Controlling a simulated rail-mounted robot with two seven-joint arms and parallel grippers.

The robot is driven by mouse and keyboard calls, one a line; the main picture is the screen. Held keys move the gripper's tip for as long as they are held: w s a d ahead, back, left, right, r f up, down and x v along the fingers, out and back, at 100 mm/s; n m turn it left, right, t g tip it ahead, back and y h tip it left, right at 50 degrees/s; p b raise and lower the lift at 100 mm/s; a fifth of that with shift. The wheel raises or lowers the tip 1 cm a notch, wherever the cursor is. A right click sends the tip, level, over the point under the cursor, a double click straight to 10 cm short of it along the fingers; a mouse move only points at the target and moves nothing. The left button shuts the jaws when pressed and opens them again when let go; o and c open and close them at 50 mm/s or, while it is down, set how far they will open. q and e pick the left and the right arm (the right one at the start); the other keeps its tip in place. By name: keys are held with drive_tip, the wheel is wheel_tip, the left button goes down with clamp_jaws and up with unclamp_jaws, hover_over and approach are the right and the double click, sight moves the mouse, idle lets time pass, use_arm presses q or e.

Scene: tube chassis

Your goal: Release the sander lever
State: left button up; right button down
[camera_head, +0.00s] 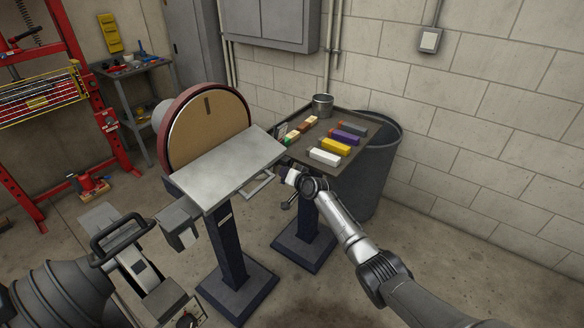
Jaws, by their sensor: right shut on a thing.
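The disc sander stands left of centre, with a large round tan disc (208,125) in a dark red guard and a flat grey table (228,165) on a dark pedestal. My right gripper (290,174) is just off the right corner of this table, at the end of the arm coming from the lower right. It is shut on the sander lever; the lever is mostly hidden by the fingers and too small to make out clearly. My left gripper is not in view.
Right behind my right gripper, a tray stand (348,172) holds several coloured bars and a metal cup (322,105). A dark bin (378,170) stands behind it against the block wall. A red press frame (85,90) is at left. Floor at lower right is clear.

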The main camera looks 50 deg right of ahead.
drive_tip(key=m+y+p, duration=0.1)
drive_tip(key=a+r+m+y+p, duration=0.1)
drive_tip(key=m, duration=0.1)
drive_tip(key=shift+r+g+p, duration=0.25)
drive_tip(key=shift+g+p, duration=0.1)
drive_tip(key=shift+g, duration=0.05)
drive_tip(key=shift+r+m+y+p, duration=0.3)
drive_tip(key=shift+m+y+p, duration=0.2)
drive_tip(key=shift+m, duration=0.4)
drive_tip(key=shift+a+r+m+g+y+p, duration=0.1)
drive_tip(key=shift+r+m+g+y+p, duration=0.2)
drive_tip(key=shift+m+y, duration=0.35)
drive_tip(key=shift+m, duration=0.25)
drive_tip(key=c, duration=1.1)
unclamp_jaws()
drive_tip(key=shift+s, duration=0.1)
